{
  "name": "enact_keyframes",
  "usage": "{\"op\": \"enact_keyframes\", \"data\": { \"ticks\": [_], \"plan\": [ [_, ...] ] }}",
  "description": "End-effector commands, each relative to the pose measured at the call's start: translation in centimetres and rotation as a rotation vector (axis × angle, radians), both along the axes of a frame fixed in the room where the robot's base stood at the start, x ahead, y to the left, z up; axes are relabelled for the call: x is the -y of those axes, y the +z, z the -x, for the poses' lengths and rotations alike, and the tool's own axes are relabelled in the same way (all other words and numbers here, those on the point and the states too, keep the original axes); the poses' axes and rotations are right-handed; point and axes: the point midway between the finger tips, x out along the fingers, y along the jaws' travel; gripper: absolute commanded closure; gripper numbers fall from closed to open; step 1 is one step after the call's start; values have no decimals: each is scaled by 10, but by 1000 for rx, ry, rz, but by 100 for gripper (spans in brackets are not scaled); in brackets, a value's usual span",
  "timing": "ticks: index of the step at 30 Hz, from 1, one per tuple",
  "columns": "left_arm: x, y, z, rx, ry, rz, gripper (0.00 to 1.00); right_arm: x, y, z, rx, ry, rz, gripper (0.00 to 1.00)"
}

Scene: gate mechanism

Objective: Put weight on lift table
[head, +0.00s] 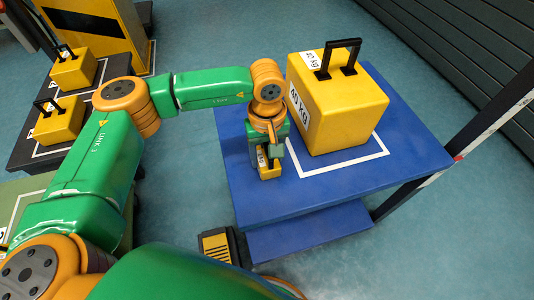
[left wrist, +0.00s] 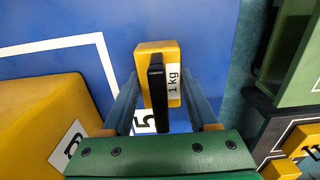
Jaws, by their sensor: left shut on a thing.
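A small yellow weight with a black handle and a "1 kg" label (left wrist: 173,84) is between the fingers of my left gripper (left wrist: 157,100), which is shut on it. In the head view the small weight (head: 269,170) is at the left part of the blue lift table (head: 245,200), below my left gripper (head: 270,150). I cannot tell whether it touches the table top. My right gripper is not in view.
White lines (head: 345,164) mark a square around the large weight. Two yellow weights (head: 58,121) (head: 73,70) stand on a dark platform at the left. A yellow and black pedal-like unit (head: 218,246) is on the floor. A dark post (head: 495,112) rises at the right. The table's front left is clear.

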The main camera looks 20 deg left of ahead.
Motion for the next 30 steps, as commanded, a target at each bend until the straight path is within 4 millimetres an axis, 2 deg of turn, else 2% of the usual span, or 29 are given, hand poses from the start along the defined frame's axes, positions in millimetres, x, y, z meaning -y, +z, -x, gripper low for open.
{"op": "enact_keyframes", "data": {
  "ticks": [9, 10, 12, 13, 20, 23, 26, 30],
  "plan": [
    [0, -2, -1, 3, 0, 2, 100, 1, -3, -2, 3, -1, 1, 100],
    [0, -2, 0, 1, 0, 1, 32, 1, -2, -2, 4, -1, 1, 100],
    [0, -1, 0, 1, 0, 1, 13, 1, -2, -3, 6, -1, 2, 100],
    [0, -1, 0, 1, 0, 1, 10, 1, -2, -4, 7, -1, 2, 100],
    [0, -1, 0, 1, 0, 1, 10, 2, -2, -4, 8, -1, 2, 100],
    [0, 6, 0, 2, 0, 1, 10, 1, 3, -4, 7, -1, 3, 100],
    [1, 27, -1, 6, 0, 3, 10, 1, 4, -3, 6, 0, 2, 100],
    [1, 69, -1, 7, -1, 3, 10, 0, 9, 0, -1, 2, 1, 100]
  ]
}}
